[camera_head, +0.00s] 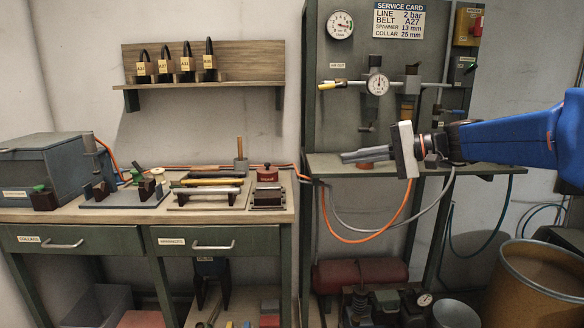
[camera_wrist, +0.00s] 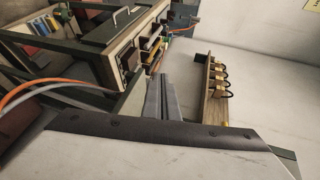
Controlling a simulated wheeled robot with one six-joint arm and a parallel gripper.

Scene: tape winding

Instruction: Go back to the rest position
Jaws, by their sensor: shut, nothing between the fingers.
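My gripper (camera_head: 356,156) is at the right of the head view, on the end of my blue arm, pointing left in front of the green panel stand (camera_head: 316,60). Its fingers are together with nothing between them. In the wrist view my gripper (camera_wrist: 162,84) shows as grey fingers at the middle, pointing toward the bench and shelf, which appear turned on their side. The fingertips are to the right of the workbench (camera_head: 150,218) and touch nothing that I can see.
A shelf (camera_head: 205,86) with several tagged belts hangs above the bench. Orange and grey hoses (camera_head: 345,240) hang below my gripper. A gauge (camera_head: 376,85) and pipe sit above it. A barrel (camera_head: 536,280) stands at the lower right. The wall between shelf and bench is clear.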

